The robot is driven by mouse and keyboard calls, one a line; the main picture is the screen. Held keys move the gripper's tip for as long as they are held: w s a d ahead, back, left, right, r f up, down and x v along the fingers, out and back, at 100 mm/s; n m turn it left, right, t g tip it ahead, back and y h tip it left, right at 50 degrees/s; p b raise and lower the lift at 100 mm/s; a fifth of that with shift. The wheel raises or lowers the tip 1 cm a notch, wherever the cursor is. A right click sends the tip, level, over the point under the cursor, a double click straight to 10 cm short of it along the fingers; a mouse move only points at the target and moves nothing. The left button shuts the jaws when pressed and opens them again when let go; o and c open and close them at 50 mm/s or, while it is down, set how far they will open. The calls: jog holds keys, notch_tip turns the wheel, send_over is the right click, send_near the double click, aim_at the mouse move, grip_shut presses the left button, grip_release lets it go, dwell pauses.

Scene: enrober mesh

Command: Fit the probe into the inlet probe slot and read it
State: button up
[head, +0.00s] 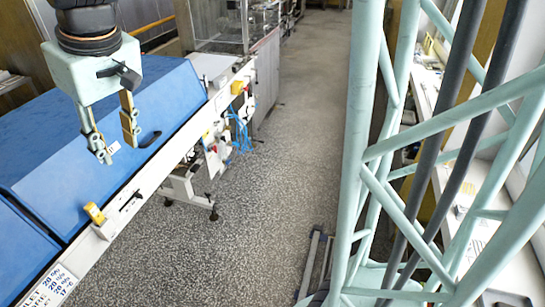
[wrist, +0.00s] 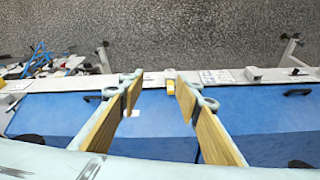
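My gripper (head: 117,138) hangs open and empty above the blue cover of the machine, with its two fingers spread wide. In the wrist view the fingers (wrist: 155,90) are well apart with nothing between them. A small yellow piece (head: 95,213) sits at a pale block (head: 104,230) on the white rail along the cover's edge. It appears to be the yellow piece (wrist: 170,82) seen beyond the gap between the fingers in the wrist view. I cannot tell whether this is the probe or its slot. No other probe or slot is clearly identifiable.
The blue cover (head: 110,110) has a dark handle (head: 150,139) near the fingers. A printed label (head: 50,287) lies at the near end. Blue cables (head: 240,130) hang farther along the machine. A speckled floor (head: 250,220) lies open to the right.

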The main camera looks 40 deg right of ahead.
jog(key=s+d+r+m, duration=0.1)
jog(key=s+d+r, duration=0.2)
jog(key=s, duration=1.2)
jog(key=s+d+r+m+h, duration=0.1)
jog(key=s+d, duration=0.5)
jog(key=s, duration=0.9)
jog(key=shift+s+d+r+m+t, duration=0.2)
jog(key=shift+s+r+m+t, duration=0.15)
jog(key=shift+r+m, duration=0.4)
jog(key=shift+r, duration=0.1)
notch_tip(320, 180, down, 10)
jog(key=b, duration=0.9)
jog(key=shift+r+b, duration=0.2)
jog(key=shift+b, duration=0.2)
jog(key=shift+d, duration=0.1)
dwell(1.5)
